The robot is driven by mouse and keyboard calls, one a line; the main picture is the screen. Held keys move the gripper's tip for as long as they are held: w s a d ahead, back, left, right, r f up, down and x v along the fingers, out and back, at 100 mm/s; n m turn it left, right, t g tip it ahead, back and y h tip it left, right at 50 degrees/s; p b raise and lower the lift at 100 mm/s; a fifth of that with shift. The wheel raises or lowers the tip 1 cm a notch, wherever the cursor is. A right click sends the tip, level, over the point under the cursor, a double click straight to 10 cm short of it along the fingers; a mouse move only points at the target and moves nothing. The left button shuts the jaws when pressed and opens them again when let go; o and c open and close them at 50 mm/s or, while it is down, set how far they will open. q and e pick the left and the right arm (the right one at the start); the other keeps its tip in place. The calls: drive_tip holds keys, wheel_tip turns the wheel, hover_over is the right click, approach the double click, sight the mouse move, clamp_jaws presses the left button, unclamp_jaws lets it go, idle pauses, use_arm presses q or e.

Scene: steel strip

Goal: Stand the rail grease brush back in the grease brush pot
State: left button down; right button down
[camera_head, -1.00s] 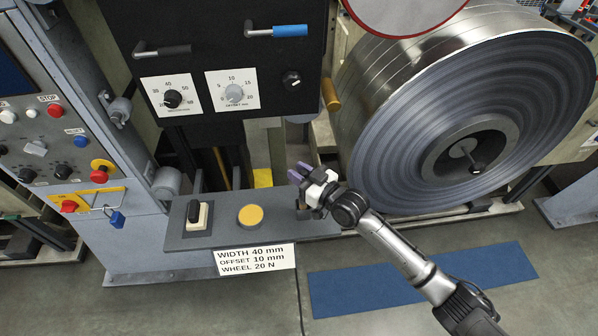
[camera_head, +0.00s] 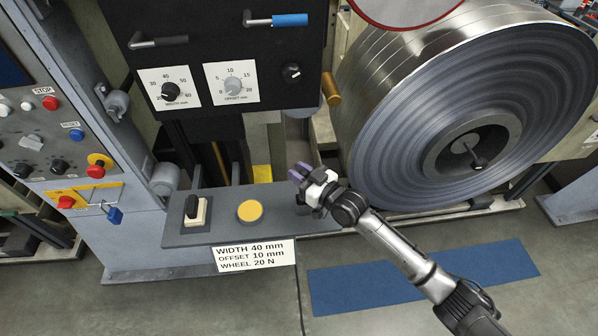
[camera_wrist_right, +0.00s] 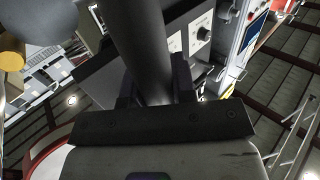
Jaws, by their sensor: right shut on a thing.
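My right gripper (camera_head: 299,173) is over the right end of the grey shelf (camera_head: 225,231), its pale purple fingertips pointing up and left. In the right wrist view a thick dark cylinder (camera_wrist_right: 142,40), apparently the handle of the rail grease brush, stands between the dark fingers, and the gripper is shut on it. The brush's bristles cannot be made out. A small dark object shows just below the gripper at the shelf's end, partly covered; I cannot tell whether it is the grease brush pot. My left gripper is not in view.
A large steel strip coil (camera_head: 400,115) stands close on the right. The black dial panel (camera_head: 215,60) is behind. A blue mat (camera_head: 425,275) lies on the floor.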

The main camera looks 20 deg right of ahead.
drive_tip(key=shift+f+b, duration=0.4)
drive_tip(key=shift+f, duration=0.3)
drive_tip(key=c, duration=0.8)
unclamp_jaws()
drive_tip(key=shift+c, duration=0.2)
drive_tip(key=shift+s, duration=0.1)
drive_tip(key=shift+s+d, duration=0.25)
drive_tip(key=shift+s, duration=0.05)
drive_tip(key=p+v, duration=0.2)
drive_tip(key=v, duration=1.1)
drive_tip(key=shift+p, duration=0.3)
drive_tip(key=shift+r, duration=0.1)
